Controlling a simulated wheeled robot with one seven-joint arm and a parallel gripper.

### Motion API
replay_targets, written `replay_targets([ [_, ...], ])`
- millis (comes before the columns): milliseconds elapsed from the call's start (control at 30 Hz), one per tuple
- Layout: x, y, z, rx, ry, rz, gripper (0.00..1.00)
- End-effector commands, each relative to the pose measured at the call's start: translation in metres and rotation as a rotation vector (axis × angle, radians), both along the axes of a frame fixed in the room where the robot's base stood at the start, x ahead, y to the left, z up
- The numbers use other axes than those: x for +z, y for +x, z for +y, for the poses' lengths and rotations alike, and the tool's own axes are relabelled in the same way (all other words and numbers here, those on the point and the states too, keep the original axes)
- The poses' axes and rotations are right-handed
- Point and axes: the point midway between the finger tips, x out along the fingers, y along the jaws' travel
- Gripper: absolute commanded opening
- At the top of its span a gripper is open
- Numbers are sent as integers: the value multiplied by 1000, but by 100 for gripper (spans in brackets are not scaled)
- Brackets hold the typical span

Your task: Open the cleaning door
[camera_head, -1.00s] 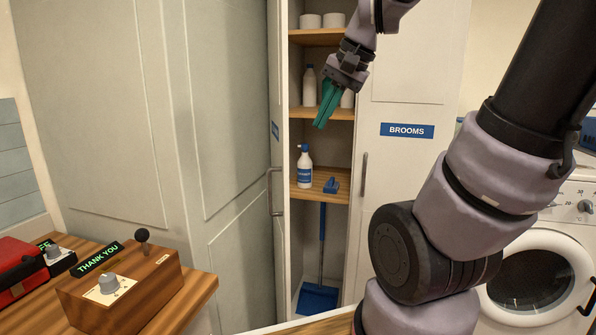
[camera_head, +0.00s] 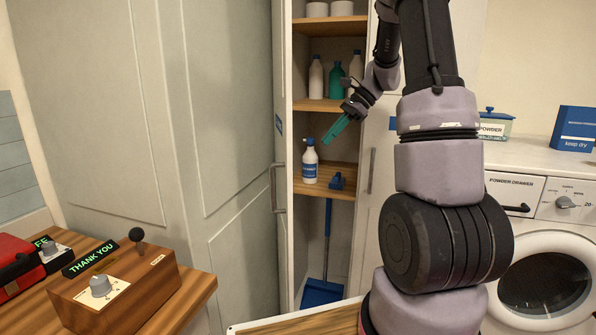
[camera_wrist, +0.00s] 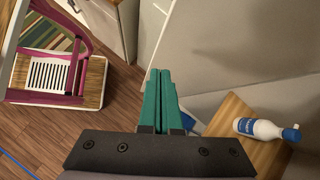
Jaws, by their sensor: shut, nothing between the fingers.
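The cleaning door (camera_head: 283,165) is the narrow left door of the tall cupboard. It stands swung open, seen nearly edge-on, with a blue label and a vertical handle (camera_head: 273,190). Behind it the cupboard interior (camera_head: 343,225) shows shelves, bottles and a blue broom. My gripper (camera_head: 335,130), with green fingers, is shut and empty in front of the opening, near the middle shelf and apart from the door. In the wrist view the closed fingers (camera_wrist: 160,95) point past a shelf (camera_wrist: 255,150) with a spray bottle (camera_wrist: 262,129).
The brooms door (camera_head: 378,220) on the right is shut, partly hidden by my arm. A white washing machine (camera_head: 545,260) stands at right. A wooden control box (camera_head: 115,292) sits on the front left counter. The wrist view shows a pink-framed chair (camera_wrist: 55,70).

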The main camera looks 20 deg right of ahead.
Motion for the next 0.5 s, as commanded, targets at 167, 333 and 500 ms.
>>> replay_targets([
  [167, -34, 26, -20, -103, 73, 104, 0],
  [333, -44, 32, -22, -130, 94, 129, 0],
  [500, -59, 33, -7, -128, 93, 132, 0],
])
